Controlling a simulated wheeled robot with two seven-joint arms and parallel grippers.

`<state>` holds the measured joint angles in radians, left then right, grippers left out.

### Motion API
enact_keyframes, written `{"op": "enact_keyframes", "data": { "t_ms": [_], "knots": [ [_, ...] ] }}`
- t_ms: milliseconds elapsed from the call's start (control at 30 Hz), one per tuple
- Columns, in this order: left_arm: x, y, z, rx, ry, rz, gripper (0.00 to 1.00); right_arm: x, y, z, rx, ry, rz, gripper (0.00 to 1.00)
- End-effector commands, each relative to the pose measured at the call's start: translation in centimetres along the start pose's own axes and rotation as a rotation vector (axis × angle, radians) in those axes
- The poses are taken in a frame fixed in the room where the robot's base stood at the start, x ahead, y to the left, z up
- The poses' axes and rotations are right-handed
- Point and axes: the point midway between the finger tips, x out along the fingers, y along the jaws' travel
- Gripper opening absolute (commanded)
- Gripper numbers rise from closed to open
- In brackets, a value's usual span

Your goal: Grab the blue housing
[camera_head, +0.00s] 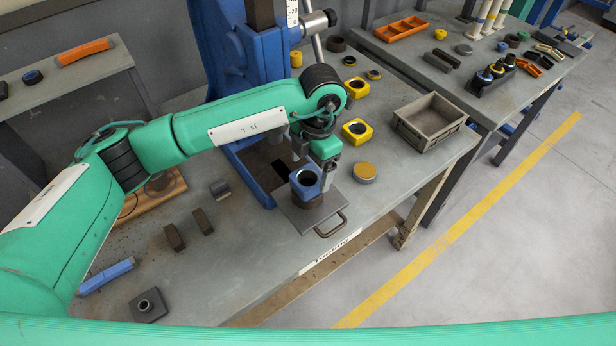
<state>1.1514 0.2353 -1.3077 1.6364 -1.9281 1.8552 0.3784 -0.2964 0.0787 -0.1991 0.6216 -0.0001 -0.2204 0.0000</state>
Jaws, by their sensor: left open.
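The blue housing (305,192) stands upright on a grey sliding plate with a handle (318,216) at the front of the blue press (240,58). It is a short block with a blue square top and a round bore. My left gripper (313,165) is pointed down at the housing, with its fingers at the housing's upper and right side. It is open. I cannot tell whether a finger touches the housing. My right gripper is not in view.
Yellow housings (356,132) and an orange-topped round tin (364,172) lie to the right of my gripper. A grey crate (428,122) stands at the bench's right. Dark blocks (174,237) and a blue bar (106,276) lie at left. The front middle of the bench is clear.

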Motion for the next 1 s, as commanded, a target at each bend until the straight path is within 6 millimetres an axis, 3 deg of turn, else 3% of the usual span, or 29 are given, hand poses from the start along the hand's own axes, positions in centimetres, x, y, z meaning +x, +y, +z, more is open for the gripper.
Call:
{"op": "enact_keyframes", "data": {
  "t_ms": [100,300,567,833,1000],
  "knots": [
    [1.1,-0.1,-0.4,-0.001,0.004,-0.003,0.85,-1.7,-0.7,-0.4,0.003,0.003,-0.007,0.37],
    [3.5,-0.1,-0.3,-0.001,0.002,-0.002,0.85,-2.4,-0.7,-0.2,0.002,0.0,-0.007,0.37],
    [3.8,-0.1,-0.3,-0.001,0.001,0.0,0.85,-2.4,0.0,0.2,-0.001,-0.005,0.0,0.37],
    [3.8,-0.1,-0.3,-0.001,0.0,0.0,0.32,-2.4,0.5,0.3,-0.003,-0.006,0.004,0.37],
    [3.8,-0.1,-0.3,-0.001,0.0,0.0,0.32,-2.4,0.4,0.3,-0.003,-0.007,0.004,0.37]
  ]
}}
